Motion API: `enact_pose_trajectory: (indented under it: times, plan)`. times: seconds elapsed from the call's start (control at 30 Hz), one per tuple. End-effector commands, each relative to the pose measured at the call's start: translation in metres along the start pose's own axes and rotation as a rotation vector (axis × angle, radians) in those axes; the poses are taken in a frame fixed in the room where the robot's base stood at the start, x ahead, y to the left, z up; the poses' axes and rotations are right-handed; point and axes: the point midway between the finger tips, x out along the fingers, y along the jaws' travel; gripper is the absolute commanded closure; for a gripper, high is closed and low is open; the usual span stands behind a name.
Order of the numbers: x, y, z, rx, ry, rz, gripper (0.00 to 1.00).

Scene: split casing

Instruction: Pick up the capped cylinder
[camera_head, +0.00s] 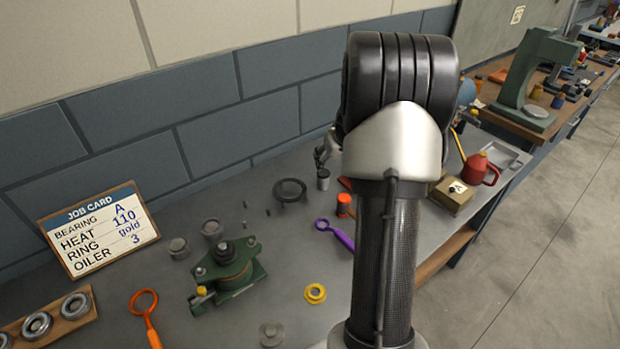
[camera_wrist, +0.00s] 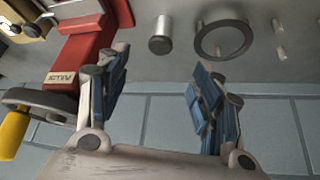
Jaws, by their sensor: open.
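A small grey cylinder with a dark cap (camera_head: 323,179) stands upright on the bench, just below my gripper (camera_head: 326,150) in the head view. In the wrist view the cylinder (camera_wrist: 161,35) shows its dark cap and pale side, ahead of the gap between the fingers. My gripper (camera_wrist: 160,72) is open, with nothing between its blue-padded fingers. The fingers are apart from the cylinder. In the head view my arm hides the bench behind it, and only part of the gripper shows.
In the wrist view a red tool (camera_wrist: 80,65) is close to the left finger. An orange-red jar (camera_head: 343,205) and purple ring tool (camera_head: 335,232) are nearby. The tiled wall (camera_head: 230,95) runs behind the bench.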

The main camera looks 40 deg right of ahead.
Motion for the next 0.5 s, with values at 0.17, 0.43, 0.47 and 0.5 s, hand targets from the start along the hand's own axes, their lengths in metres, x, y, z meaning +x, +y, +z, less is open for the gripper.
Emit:
enact_pose_trajectory:
  times: [0.17,0.43,0.47,0.5]
  plan:
    - [0.043,-0.002,0.003,0.0,-0.004,-0.003,0.4]
    - [0.094,-0.002,0.002,-0.001,-0.003,-0.003,0.4]
    - [0.098,-0.002,0.002,0.0,-0.003,-0.003,0.4]
    - [0.101,-0.002,0.002,0.0,-0.003,-0.003,0.4]
